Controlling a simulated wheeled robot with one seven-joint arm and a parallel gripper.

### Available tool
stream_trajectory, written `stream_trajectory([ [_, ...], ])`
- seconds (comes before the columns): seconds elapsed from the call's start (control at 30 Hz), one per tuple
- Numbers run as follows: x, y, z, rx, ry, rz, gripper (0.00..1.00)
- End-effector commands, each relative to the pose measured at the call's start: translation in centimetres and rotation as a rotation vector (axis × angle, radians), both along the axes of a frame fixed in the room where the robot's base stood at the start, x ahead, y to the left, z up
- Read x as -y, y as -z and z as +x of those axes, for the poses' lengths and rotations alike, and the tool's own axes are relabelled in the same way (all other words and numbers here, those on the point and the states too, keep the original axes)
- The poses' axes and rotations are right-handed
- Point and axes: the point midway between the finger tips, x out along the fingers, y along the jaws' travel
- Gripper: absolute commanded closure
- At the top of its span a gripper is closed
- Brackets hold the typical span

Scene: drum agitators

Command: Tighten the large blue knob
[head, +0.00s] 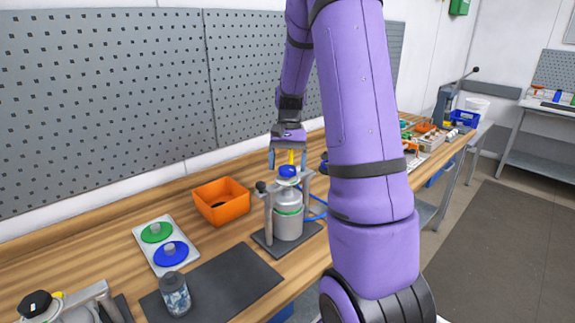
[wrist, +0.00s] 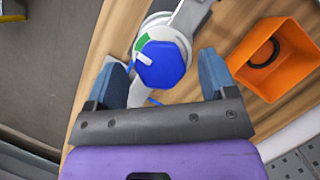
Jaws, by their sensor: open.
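The large blue knob (head: 287,171) sits on top of a grey metal drum agitator (head: 288,224) on the wooden bench. In the wrist view the blue knob (wrist: 162,64) is faceted, with a white pointer and a green patch on the disc beside it. My gripper (head: 287,155) is above the knob in the head view. In the wrist view my gripper (wrist: 163,82) is open, with one blue finger on each side of the knob. A gap shows on both sides. Whether the fingertips reach down to the knob's height is hard to tell.
An orange bin (head: 221,201) stands left of the agitator. A white plate (head: 150,236) holds a green disc (head: 156,232) and a blue disc (head: 171,253). A dark jar (head: 174,293) stands on a black mat (head: 240,283). Perforated wall panels rise behind the bench.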

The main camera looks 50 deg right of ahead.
Motion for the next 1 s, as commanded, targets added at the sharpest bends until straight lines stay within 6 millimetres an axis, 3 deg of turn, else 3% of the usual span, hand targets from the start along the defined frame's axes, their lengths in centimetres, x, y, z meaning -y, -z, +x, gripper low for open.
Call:
stream_trajectory([
  [0.5,2.6,-7.9,2.0,0.002,-0.001,-0.002,0.22],
  [0.7,3.1,-9.4,2.4,0.001,0.000,-0.002,0.22],
  [1.0,3.2,-9.6,2.4,0.001,0.000,-0.001,0.22],
])
